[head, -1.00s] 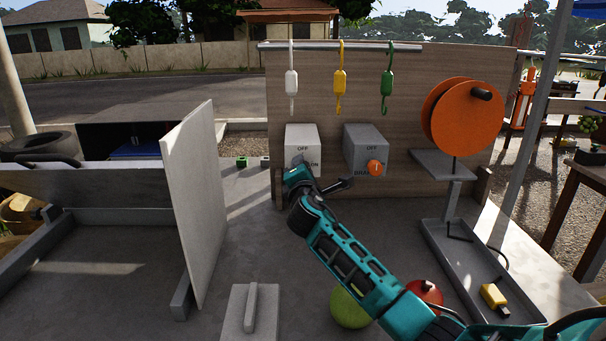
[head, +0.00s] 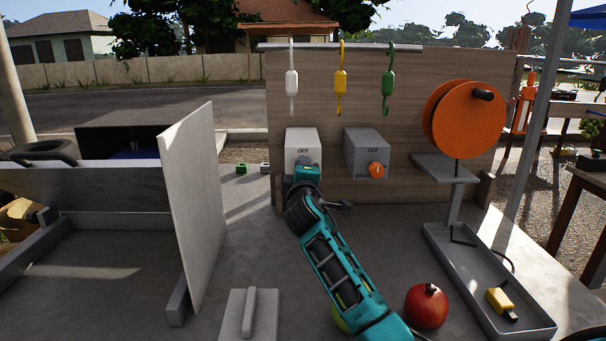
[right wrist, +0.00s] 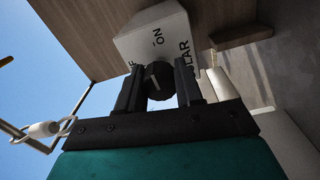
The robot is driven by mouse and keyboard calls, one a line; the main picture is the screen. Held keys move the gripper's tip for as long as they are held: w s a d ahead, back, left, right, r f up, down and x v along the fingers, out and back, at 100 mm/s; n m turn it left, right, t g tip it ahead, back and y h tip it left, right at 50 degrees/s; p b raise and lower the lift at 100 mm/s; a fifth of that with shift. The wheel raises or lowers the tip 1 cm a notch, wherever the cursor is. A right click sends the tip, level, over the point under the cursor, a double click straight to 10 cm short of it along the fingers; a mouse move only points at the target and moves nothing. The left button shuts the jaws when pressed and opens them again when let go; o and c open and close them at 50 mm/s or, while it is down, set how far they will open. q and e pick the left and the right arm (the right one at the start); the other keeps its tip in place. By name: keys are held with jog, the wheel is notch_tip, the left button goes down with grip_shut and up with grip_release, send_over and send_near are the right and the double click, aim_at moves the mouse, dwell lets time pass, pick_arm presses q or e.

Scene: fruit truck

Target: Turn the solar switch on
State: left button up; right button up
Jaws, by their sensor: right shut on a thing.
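The solar switch box (head: 301,139) is the left of two boxes on the wooden panel; "OFF" shows on its upper front. In the right wrist view the box (right wrist: 142,36) shows at a tilt, with "ON" and part of "SOLAR" legible. Its dark round knob (right wrist: 158,76) sits between the two fingers of my right gripper (right wrist: 157,82), which is shut on it. In the head view my right gripper (head: 306,168) covers the knob and the lower front of the box. My left gripper is not in view.
A second box (head: 366,150) with an orange knob (head: 377,171) stands close on the right. Three hooks hang above, the white one (head: 292,84) over the solar box. An orange reel (head: 462,120) is farther right.

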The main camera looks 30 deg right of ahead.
dwell(0.5)
jog(key=o, duration=1)
jog(key=shift+o, duration=0.2)
jog(key=shift+s+a, duration=0.1)
jog(key=v, duration=1.2)
jog(key=shift+s+p, duration=0.3)
jog(key=shift+a, duration=0.15)
